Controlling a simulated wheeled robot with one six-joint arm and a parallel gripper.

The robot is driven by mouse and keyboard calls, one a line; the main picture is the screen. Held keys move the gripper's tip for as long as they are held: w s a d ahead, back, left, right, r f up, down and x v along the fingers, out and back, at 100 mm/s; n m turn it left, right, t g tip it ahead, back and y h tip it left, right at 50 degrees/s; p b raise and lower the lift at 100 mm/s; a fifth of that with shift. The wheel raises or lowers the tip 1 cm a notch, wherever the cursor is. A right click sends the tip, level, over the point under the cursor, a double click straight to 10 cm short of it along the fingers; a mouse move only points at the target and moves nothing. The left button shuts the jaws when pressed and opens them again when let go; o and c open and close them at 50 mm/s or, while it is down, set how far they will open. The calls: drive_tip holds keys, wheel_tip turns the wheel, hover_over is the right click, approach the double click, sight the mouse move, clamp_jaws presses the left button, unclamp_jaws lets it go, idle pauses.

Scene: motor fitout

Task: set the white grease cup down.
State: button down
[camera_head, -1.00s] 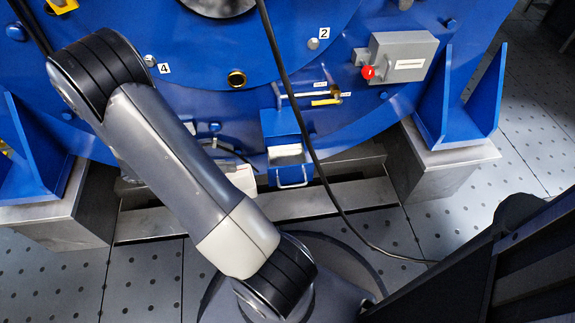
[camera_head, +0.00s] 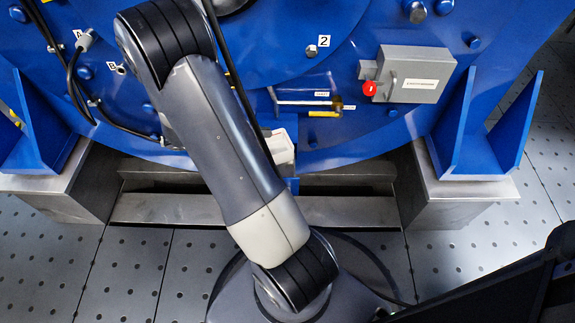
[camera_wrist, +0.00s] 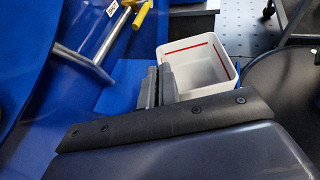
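The white grease cup (camera_wrist: 205,62) is an open square box with a red line inside its far wall, seen in the wrist view. My gripper (camera_wrist: 160,78) is at its near left side, with its fingers close together at that wall, one apparently inside. It looks shut on the wall. In the head view part of the white cup (camera_head: 281,147) shows just right of my arm, in front of the blue housing. The fingers are hidden there behind my arm. A flat blue piece (camera_wrist: 120,87) lies beside the cup in the wrist view; whether they touch, I cannot tell.
The blue motor housing (camera_head: 330,140) fills the back. A drain pipe with a yellow handle (camera_head: 324,114) is above right of the cup. A grey box with a red knob (camera_head: 412,75) is farther right. Blue feet stand on steel blocks (camera_head: 465,196) at both sides.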

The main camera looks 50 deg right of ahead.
sight(262, 142)
wheel_tip(262, 142, down, 10)
drive_tip(key=b, duration=0.4)
drive_tip(key=c, duration=1.7)
unclamp_jaws()
drive_tip(key=shift+a+r, duration=0.1)
drive_tip(key=p+v, duration=0.3)
drive_tip(key=v, duration=0.9)
drive_tip(key=shift+w, duration=0.1)
drive_tip(key=b+x, duration=0.3)
drive_tip(key=x, duration=0.9)
drive_tip(key=shift+a, duration=0.1)
drive_tip(key=r+p, duration=0.1)
drive_tip(key=r, duration=0.2)
drive_tip(key=r+p, duration=0.1)
drive_tip(key=r, duration=0.1)
drive_tip(key=shift+d+r+p, duration=0.2)
drive_tip(key=shift+r+p, duration=0.1)
drive_tip(key=shift+r, duration=0.85)
